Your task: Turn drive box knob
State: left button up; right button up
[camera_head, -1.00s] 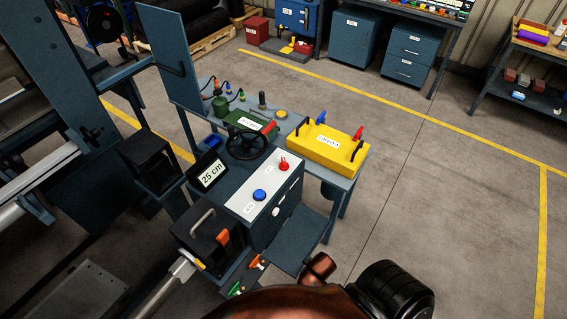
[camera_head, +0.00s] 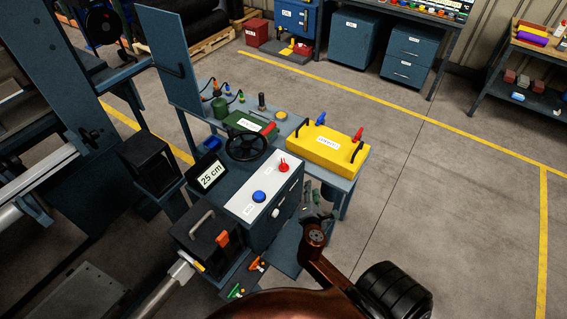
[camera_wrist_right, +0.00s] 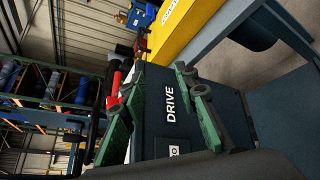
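The drive box (camera_head: 258,222) is a dark blue cabinet with a light top panel, seen in the head view. A red knob (camera_head: 284,166) and a blue button (camera_head: 259,195) sit on that panel. A small white knob (camera_head: 276,212) is on its front face. My right gripper (camera_head: 311,206) is beside the front face, apart from the white knob. In the right wrist view, its green fingers (camera_wrist_right: 155,88) are spread and empty in front of the face marked DRIVE (camera_wrist_right: 176,100). A second label below is partly hidden. My left gripper is not in view.
A yellow case (camera_head: 326,150) with black handles is on the bench (camera_head: 347,184) close to my right gripper. The floor to the right is clear.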

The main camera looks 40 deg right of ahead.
aim_at(285, 167)
jog(key=w+a+r+n+t, duration=0.1)
jog(key=w+n, duration=0.2)
jog(key=n, duration=0.1)
jog(key=w+a+r+n+t+y, duration=0.1)
jog(key=w+n+t, duration=0.1)
jog(key=n, duration=0.2)
jog(key=w+a+r+n+t, duration=0.1)
jog(key=w+a+n, duration=0.1)
jog(key=w+n, duration=0.1)
jog(key=shift+w+a+r+n+t, duration=0.15)
jog(key=shift+w+n+t, duration=0.25)
jog(key=shift+n, duration=0.4)
jog(key=shift+w+a+n, duration=0.15)
jog(key=shift+w+n, duration=0.1)
jog(key=shift+n, duration=0.15)
jog(key=shift+w, duration=0.35)
jog(key=x, duration=0.7)
jog(key=shift+c, duration=0.7)
grip_shut()
